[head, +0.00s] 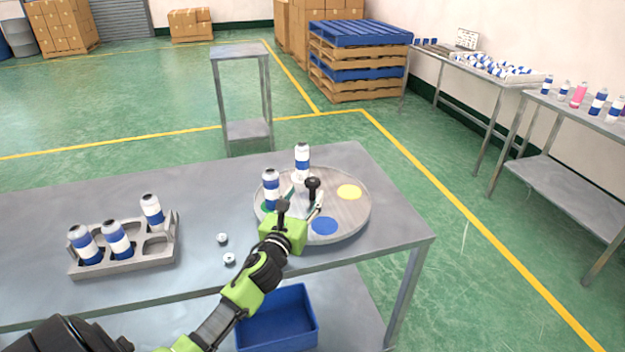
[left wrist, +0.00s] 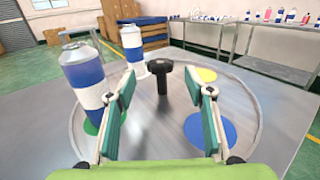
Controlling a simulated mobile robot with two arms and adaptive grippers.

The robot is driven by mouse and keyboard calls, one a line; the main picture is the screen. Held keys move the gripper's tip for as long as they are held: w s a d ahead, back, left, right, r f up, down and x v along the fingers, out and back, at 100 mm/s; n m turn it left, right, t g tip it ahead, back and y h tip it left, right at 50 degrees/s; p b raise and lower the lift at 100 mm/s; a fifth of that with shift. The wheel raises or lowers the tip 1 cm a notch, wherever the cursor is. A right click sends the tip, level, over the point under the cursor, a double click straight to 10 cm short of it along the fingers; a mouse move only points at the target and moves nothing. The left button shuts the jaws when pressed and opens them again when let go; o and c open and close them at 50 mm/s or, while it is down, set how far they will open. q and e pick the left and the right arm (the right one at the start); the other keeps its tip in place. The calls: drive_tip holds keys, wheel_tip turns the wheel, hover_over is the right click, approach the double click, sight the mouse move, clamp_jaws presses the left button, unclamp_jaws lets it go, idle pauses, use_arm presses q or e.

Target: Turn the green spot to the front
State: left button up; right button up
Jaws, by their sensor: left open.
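A round grey turntable (head: 347,227) sits on the metal table, with a black knob (head: 312,186) standing up near its middle. A yellow spot (head: 349,191) is at the right and a blue spot (head: 324,226) at the front. The green spot (left wrist: 92,127) is at the left, partly hidden under a blue and white can (left wrist: 84,77). Another can (left wrist: 133,46) stands at the back of the turntable. My left gripper (left wrist: 162,99) is open over the turntable's front part, its fingers on either side of the line to the knob, which is ahead of them. My right gripper is not in view.
A grey rack (head: 122,262) with several cans stands at the left of the table. Two small caps (head: 222,238) lie between rack and turntable. A blue bin (head: 277,318) is below the table. Side tables with cans stand at the right.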

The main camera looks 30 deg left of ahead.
sight(310, 186)
use_arm(q)
drive_tip(key=x, duration=0.6)
drive_tip(key=shift+w+f, duration=0.1)
drive_tip(key=shift+w, duration=0.25)
drive_tip(key=shift+w+a, duration=0.15)
drive_tip(key=shift+w, duration=0.2)
clamp_jaws()
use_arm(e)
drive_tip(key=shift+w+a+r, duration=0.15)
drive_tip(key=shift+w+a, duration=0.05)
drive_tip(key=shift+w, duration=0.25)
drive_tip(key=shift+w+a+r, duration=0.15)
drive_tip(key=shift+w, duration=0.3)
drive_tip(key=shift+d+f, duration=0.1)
